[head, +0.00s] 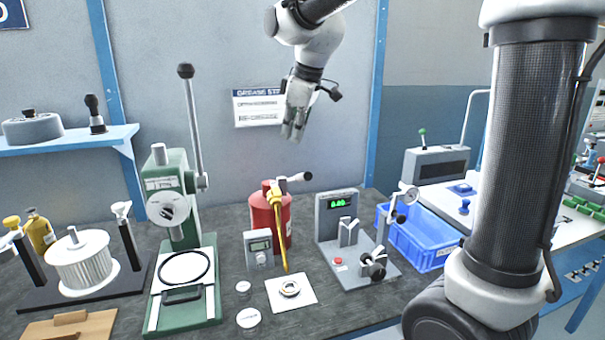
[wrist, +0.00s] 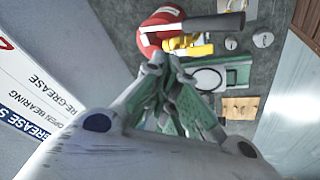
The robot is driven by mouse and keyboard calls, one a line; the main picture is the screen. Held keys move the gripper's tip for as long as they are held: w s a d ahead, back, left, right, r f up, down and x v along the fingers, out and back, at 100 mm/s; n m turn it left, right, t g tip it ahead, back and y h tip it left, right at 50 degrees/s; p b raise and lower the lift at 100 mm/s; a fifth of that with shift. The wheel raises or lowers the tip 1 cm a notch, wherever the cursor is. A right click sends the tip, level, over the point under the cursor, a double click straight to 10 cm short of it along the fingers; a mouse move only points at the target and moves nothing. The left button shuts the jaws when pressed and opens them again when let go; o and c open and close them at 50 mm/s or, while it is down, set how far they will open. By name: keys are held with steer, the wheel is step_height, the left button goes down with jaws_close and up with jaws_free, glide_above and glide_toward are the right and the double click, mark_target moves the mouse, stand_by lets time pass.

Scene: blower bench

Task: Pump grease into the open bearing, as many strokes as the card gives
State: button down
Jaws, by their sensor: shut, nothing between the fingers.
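The open bearing (head: 290,288) is a small metal ring on a white square sheet on the bench. The grease card (head: 258,107) hangs on the wall and is partly hidden by my gripper. In the wrist view the card (wrist: 30,100) shows re-grease and open bearing lines. My gripper (head: 293,136) is shut and empty, above the pump and in front of the card.
A small grey meter (head: 258,249) stands left of the bearing. A green lever press (head: 178,215) stands farther left, its lever rising high. A grey display fixture (head: 355,240) and blue bin (head: 420,238) are to the right. White discs (head: 248,317) lie near the front.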

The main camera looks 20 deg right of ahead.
glide_above(297, 176)
steer(key=shift+w+f, duration=0.15)
steer(key=shift+f, duration=1.1)
steer(key=shift+w+f, duration=0.1)
steer(key=shift+f, duration=1.15)
steer(key=shift+s+f, duration=0.1)
steer(key=shift+f, duration=0.05)
steer(key=shift+s+f, duration=0.1)
steer(key=shift+f, duration=0.1)
